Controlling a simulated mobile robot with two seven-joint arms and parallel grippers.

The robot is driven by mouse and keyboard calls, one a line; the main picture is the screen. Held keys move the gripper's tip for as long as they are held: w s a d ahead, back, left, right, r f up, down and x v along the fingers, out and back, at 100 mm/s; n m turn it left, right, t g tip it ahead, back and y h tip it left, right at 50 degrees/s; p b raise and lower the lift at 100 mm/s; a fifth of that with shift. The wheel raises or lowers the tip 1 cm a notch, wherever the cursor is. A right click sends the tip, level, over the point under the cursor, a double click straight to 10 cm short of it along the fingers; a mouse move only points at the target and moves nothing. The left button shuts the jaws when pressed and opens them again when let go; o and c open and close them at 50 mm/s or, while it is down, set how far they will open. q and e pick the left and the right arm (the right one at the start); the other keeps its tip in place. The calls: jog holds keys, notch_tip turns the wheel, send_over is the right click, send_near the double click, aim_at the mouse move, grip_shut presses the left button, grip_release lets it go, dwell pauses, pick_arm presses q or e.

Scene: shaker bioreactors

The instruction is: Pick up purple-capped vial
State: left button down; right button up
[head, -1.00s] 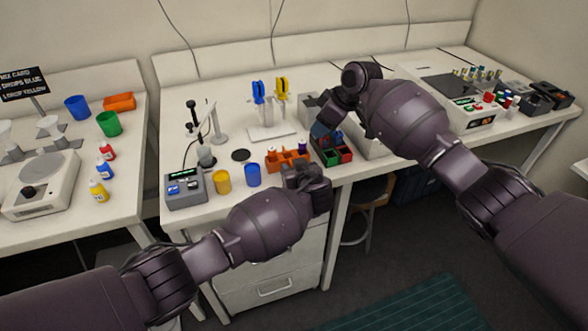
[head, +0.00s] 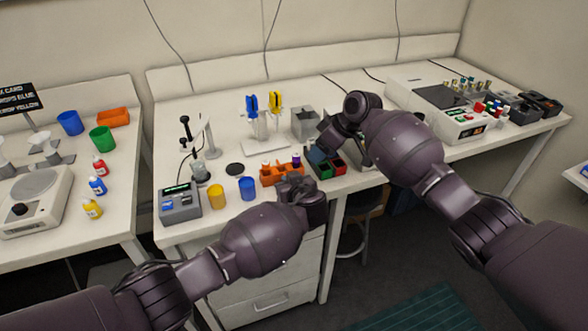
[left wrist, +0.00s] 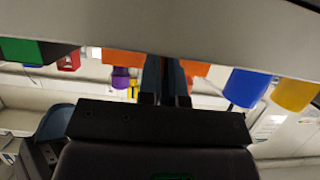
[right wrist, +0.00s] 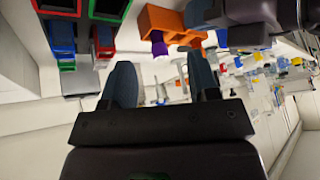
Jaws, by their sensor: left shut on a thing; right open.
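The purple-capped vial (head: 296,159) stands at the right end of the orange rack (head: 270,177) on the middle bench. In the left wrist view, which is upside down, the purple vial (left wrist: 121,77) is just left of my fingers. In the right wrist view, the purple cap (right wrist: 159,46) lies beyond the gap between my fingers, apart from them. My left gripper (left wrist: 166,80) is shut at the rack's front, with the orange rack (left wrist: 125,57) on both sides of its fingers; the grip itself is hidden. My right gripper (right wrist: 163,82) is open and empty, right of the vial.
A box with green and red compartments (head: 338,168) stands right of the rack, under my right gripper. Blue (head: 247,188) and yellow (head: 217,196) cups stand to its left. A grey box (head: 305,121) and a pipette stand (head: 262,147) are behind.

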jog(key=d+m+y, duration=0.1)
jog(key=m, duration=0.1)
jog(key=m+t+y, duration=0.2)
jog(key=m+y, duration=0.4)
jog(key=m, duration=2.5)
send_near(299, 155)
jog(key=shift+g, duration=0.3)
jog(key=x, duration=0.9)
jog(key=shift+w, duration=0.2)
